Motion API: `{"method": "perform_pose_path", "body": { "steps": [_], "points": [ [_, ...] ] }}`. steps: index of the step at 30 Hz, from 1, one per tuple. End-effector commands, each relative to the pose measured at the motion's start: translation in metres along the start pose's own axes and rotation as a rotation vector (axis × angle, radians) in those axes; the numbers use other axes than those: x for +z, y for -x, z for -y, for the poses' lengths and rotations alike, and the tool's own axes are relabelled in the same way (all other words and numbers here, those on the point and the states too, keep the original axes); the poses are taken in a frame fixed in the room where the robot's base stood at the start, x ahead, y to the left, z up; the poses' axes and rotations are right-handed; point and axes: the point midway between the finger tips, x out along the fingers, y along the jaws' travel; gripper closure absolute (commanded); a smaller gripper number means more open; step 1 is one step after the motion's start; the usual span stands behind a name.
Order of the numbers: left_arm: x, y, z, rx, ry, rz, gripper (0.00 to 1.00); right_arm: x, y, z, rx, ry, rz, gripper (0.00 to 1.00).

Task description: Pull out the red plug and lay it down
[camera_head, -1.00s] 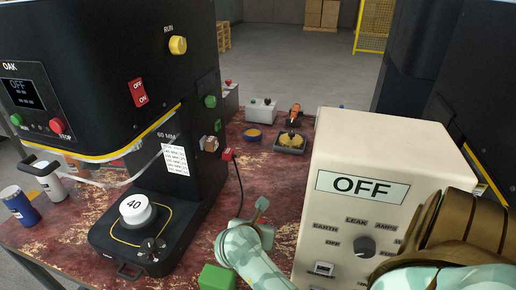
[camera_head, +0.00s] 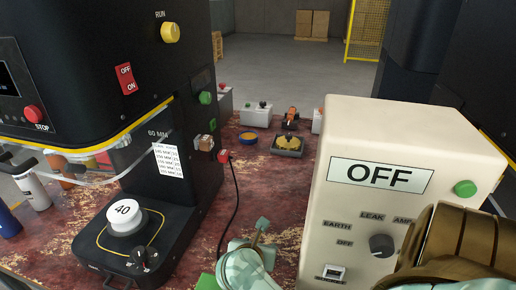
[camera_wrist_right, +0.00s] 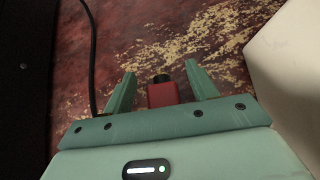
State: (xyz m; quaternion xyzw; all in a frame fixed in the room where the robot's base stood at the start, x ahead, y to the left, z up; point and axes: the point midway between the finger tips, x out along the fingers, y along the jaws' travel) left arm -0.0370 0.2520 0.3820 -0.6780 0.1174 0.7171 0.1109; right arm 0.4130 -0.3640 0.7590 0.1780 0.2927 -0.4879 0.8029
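The red plug (camera_head: 223,156) sits at the side of the black seamer, beside a small socket box (camera_head: 204,142). A black cable (camera_head: 236,200) hangs from it onto the table and shows at the left of the right wrist view (camera_wrist_right: 91,45). My right gripper (camera_head: 250,234) is open over the table, nearer than the plug and apart from it. In the right wrist view, a red block with a black end (camera_wrist_right: 163,94) shows between the spread teal fingers, with gaps at both sides. I cannot tell whether it is the plug. My left gripper is not in view.
A cream tester box (camera_head: 400,190) reading OFF stands close at the right. The black seamer (camera_head: 150,75) with a white 40 puck (camera_head: 126,217) fills the left. Worn red table (camera_head: 285,205) lies between them. A grey tray (camera_head: 288,147) stands farther back.

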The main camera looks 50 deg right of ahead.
Motion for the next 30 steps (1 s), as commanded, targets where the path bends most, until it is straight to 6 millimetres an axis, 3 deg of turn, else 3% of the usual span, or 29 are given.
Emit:
{"method": "perform_pose_path", "body": {
  "steps": [7, 11, 20, 22, 30],
  "points": [
    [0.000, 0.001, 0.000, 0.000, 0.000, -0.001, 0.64, 0.001, 0.001, 0.000, 0.000, 0.000, -0.001, 0.43],
    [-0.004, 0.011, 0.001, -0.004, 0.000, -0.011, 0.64, 0.011, 0.009, 0.000, 0.002, -0.002, 0.001, 0.43],
    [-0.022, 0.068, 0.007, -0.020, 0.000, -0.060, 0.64, 0.065, 0.055, 0.000, 0.005, -0.007, 0.002, 0.43],
    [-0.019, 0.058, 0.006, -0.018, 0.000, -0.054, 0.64, 0.059, 0.047, 0.006, 0.009, 0.021, 0.141, 0.43],
    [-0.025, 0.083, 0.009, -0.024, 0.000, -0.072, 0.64, 0.119, 0.091, 0.003, 0.025, 0.010, 0.261, 0.43]
  ]
}}
